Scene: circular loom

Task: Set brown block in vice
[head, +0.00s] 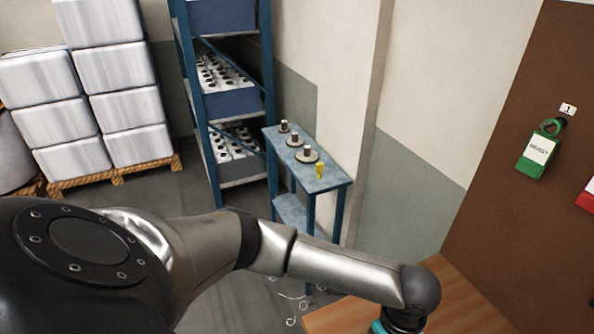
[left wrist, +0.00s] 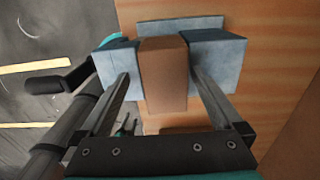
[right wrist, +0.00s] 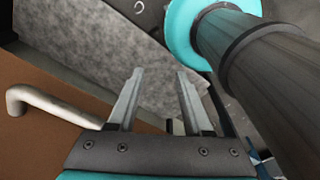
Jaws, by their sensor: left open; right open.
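In the left wrist view the brown block (left wrist: 163,72) sits between the two blue-grey jaws of the vice (left wrist: 218,62). The vice stands on a wooden bench top. My left gripper (left wrist: 166,84) is open, with one finger on each side of the block and apart from it, over the vice jaws. How tightly the jaws press on the block I cannot tell. My right gripper (right wrist: 160,75) is open and empty in the right wrist view. Neither the block nor the vice shows in the head view, where my left arm reaches across to the bench.
The wooden bench top (head: 450,290) is at the lower right of the head view, below a brown board with a green tag (head: 537,154). A small blue table (head: 325,180) stands by the wall beside a blue rack (head: 232,102). White stacked bales (head: 122,67) stand on a pallet.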

